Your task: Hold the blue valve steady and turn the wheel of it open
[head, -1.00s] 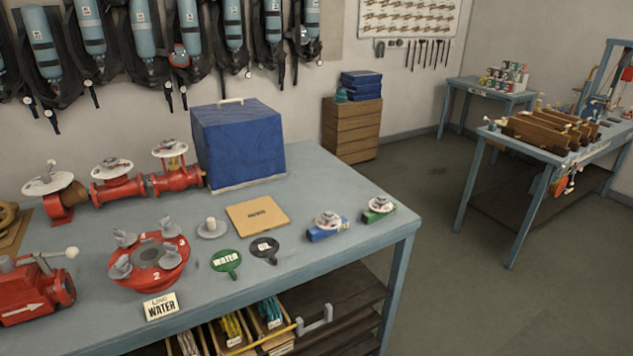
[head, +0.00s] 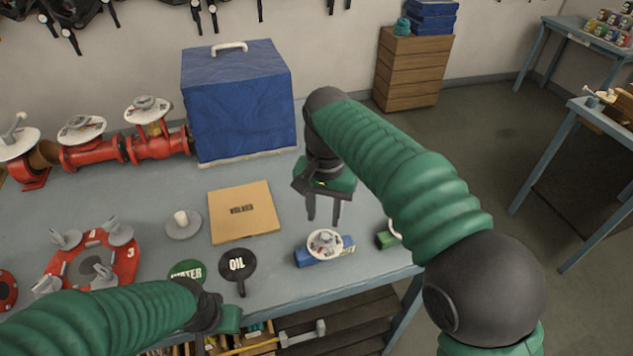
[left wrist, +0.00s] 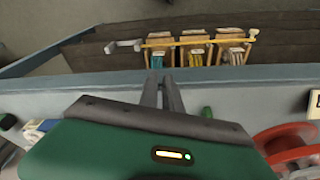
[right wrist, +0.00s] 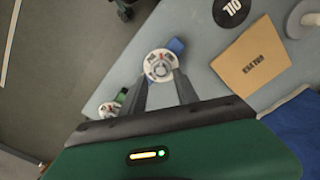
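The blue valve (head: 312,257) lies near the table's front edge, its white round wheel (head: 325,242) facing up. My right gripper (head: 323,222) is open and empty, pointing down just behind and above it, apart from it. In the right wrist view the wheel (right wrist: 160,65) shows between the fingertips, with part of the blue body (right wrist: 177,46) beside it. My left gripper (left wrist: 163,80) is empty over the table's front edge, left of the valve, with a narrow gap between its fingers. In the head view its fingers are mostly hidden. A blue-and-white valve part shows in the left wrist view (left wrist: 40,127).
A green valve (head: 386,240) lies right of the blue one, partly behind my right arm. The black OIL disc (head: 237,264), green WATER disc (head: 187,270) and cardboard square (head: 243,211) lie to the left. A blue-covered box (head: 240,105) stands behind. Crates (left wrist: 195,48) sit below the tabletop.

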